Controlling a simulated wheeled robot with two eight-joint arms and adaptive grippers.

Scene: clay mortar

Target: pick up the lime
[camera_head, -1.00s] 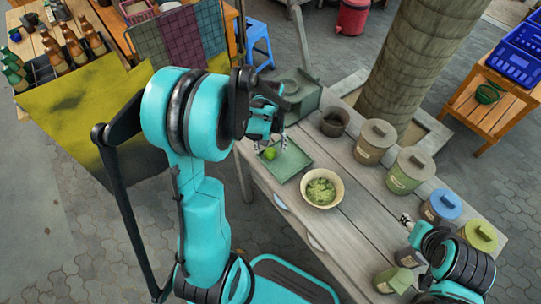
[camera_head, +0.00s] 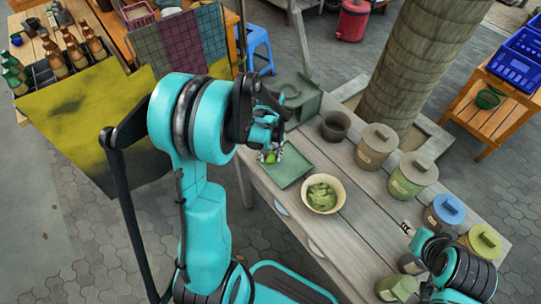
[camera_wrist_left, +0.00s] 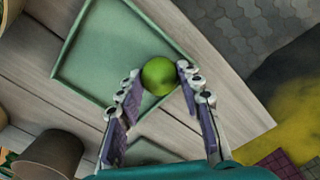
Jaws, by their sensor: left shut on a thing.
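The lime (camera_wrist_left: 160,75) is a round green fruit between the two fingertips of my left gripper (camera_wrist_left: 158,78) in the left wrist view. The fingers are shut on it, one on each side. In the head view the lime (camera_head: 269,157) shows below the left gripper (camera_head: 270,154), over the upper left part of the green tray (camera_head: 290,172). The tray also shows in the left wrist view (camera_wrist_left: 100,60). I cannot tell whether the lime touches the tray. My right gripper (camera_head: 407,228) is small at the lower right of the head view, and its fingers are unclear.
A cream bowl (camera_head: 323,208) with green content stands right of the tray on the wooden table (camera_head: 350,240). A dark pot (camera_head: 335,125), a green box (camera_head: 300,95) and several lidded canisters (camera_head: 377,146) line the back and right.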

